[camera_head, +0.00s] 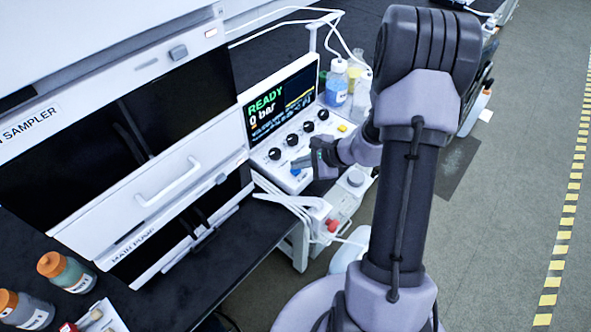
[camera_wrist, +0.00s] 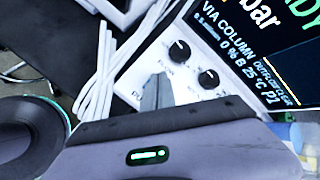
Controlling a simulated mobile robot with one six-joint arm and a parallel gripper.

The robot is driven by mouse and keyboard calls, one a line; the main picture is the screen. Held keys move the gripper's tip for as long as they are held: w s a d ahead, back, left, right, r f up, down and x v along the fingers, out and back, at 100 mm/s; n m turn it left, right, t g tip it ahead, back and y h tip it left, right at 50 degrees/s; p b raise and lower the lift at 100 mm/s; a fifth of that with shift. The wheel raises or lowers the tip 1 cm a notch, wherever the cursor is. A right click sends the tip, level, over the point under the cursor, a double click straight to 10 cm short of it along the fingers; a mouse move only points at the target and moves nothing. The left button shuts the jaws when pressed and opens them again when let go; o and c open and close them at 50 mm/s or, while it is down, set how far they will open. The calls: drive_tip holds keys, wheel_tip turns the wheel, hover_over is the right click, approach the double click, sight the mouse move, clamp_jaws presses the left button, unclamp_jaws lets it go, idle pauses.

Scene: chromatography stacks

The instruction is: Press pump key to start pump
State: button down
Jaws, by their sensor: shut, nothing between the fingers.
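A white control panel (camera_head: 300,143) stands on the bench's right end, with several black knobs and a screen (camera_head: 281,98) reading "READY" and "0 bar". My gripper (camera_head: 301,163) is shut and empty at the panel's lower front part, below the row of knobs. A small blue spot (camera_head: 295,172) shows on the panel beside the fingertips; I cannot tell if they touch it. In the wrist view the shut fingers (camera_wrist: 157,90) point at the white panel face (camera_wrist: 205,68), below two black knobs. The pump key itself is not clearly visible there; the fingers may hide it.
White tubes (camera_head: 282,192) run beside the panel, left of my gripper. A blue-liquid bottle (camera_head: 337,85) stands behind the panel. A red knob (camera_head: 333,226) sits low below it.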

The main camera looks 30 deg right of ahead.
sight(299, 171)
drive_tip(key=shift+f+b, duration=0.4)
drive_tip(key=shift+b, duration=0.1)
idle(0.3)
idle(0.4)
drive_tip(key=shift+r+p, duration=0.5)
drive_tip(key=shift+r, duration=0.4)
drive_tip(key=shift+r+p, duration=1.7)
drive_tip(key=shift+r, duration=0.9)
drive_tip(key=shift+f, duration=0.1)
